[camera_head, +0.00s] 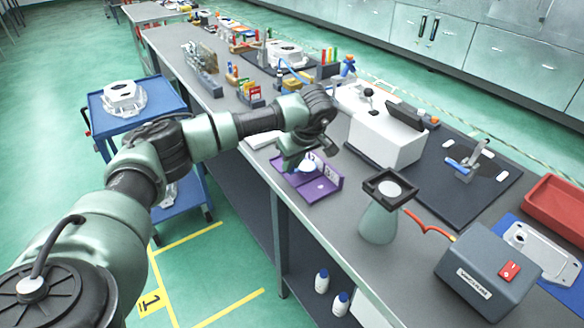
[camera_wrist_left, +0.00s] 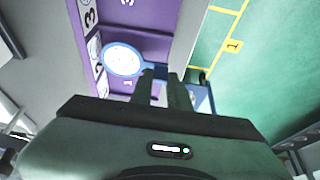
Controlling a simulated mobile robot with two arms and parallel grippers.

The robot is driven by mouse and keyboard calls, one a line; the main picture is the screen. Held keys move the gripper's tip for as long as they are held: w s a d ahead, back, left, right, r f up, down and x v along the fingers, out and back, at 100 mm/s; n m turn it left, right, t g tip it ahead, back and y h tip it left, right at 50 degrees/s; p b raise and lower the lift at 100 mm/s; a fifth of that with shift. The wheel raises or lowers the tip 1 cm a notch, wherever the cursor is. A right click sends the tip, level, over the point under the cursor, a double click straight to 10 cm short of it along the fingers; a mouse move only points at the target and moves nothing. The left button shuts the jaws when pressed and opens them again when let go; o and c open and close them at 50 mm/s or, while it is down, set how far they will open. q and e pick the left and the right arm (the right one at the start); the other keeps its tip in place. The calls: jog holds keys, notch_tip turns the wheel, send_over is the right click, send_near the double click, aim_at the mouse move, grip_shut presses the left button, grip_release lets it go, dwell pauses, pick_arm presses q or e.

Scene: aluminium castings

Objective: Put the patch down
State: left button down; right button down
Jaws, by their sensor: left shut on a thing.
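The patch, a round white disc with a blue rim and blue tab, shows in the left wrist view (camera_wrist_left: 122,60) just beyond my left fingertips. My left gripper (camera_wrist_left: 162,76) is shut on its blue tab. In the head view my left gripper (camera_head: 297,163) is over a purple holder (camera_head: 322,190), and the patch (camera_head: 311,163) shows beside it. The purple holder has white number labels, and in the wrist view the patch overlaps its purple surface (camera_wrist_left: 140,18). I cannot tell whether the patch touches the holder. My right gripper is not in view.
A white machine (camera_head: 378,130) stands right behind the holder. A pale green conical stand (camera_head: 380,222) with a dark square top is to the right, near a grey box (camera_head: 487,270). The holder lies near the bench's front edge. A blue cart (camera_head: 160,88) stands left.

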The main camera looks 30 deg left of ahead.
pick_arm(q)
notch_tip(320, 180, down, 2)
jog(key=shift+f, duration=0.1)
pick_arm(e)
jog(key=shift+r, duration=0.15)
pick_arm(q)
jog(key=shift+f, duration=0.15)
jog(key=c, duration=1.4)
grip_release()
jog(key=shift+o, duration=0.3)
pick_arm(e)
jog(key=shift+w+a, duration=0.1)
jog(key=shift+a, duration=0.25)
